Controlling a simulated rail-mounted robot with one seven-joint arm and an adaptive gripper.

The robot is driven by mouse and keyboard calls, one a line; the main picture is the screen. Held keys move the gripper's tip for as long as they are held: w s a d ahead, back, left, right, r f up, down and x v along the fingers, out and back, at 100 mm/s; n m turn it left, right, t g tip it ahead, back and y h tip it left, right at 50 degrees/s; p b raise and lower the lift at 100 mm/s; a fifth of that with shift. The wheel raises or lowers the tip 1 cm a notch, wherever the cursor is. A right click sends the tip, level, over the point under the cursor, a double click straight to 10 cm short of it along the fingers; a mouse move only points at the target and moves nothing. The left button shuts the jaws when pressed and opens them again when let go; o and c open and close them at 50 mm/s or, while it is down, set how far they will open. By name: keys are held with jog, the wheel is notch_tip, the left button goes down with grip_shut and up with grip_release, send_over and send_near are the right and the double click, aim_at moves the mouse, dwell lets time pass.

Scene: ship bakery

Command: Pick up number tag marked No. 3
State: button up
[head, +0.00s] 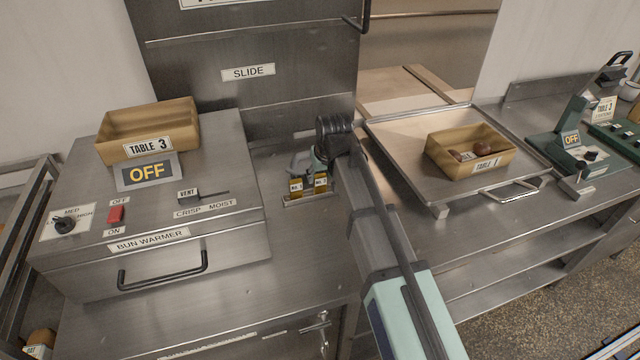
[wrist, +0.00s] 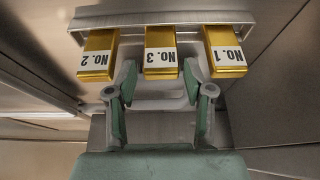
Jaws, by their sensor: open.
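The number tag marked No. 3 (wrist: 160,60) is a gold block with a white label, upside down in the wrist view. It is the middle one of three in a grey holder (wrist: 160,18), between tag No. 2 (wrist: 97,58) and tag No. 1 (wrist: 224,55). My gripper (wrist: 159,76) is open, with its two fingertips at either side of the No. 3 tag's near end. I cannot tell whether they touch it. In the head view my gripper (head: 309,164) is over the holder (head: 310,200), and the middle tag is largely hidden there.
Left of the holder is a bun warmer (head: 150,240) with a Table 3 box (head: 118,153) on top. A steel slide panel (head: 250,100) stands behind the holder.

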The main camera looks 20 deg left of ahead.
aim_at(319, 181)
jog(key=shift+p+x, duration=0.9)
jog(key=shift+x, duration=1.5)
jog(key=shift+c, duration=0.3)
jog(key=c, duration=0.9)
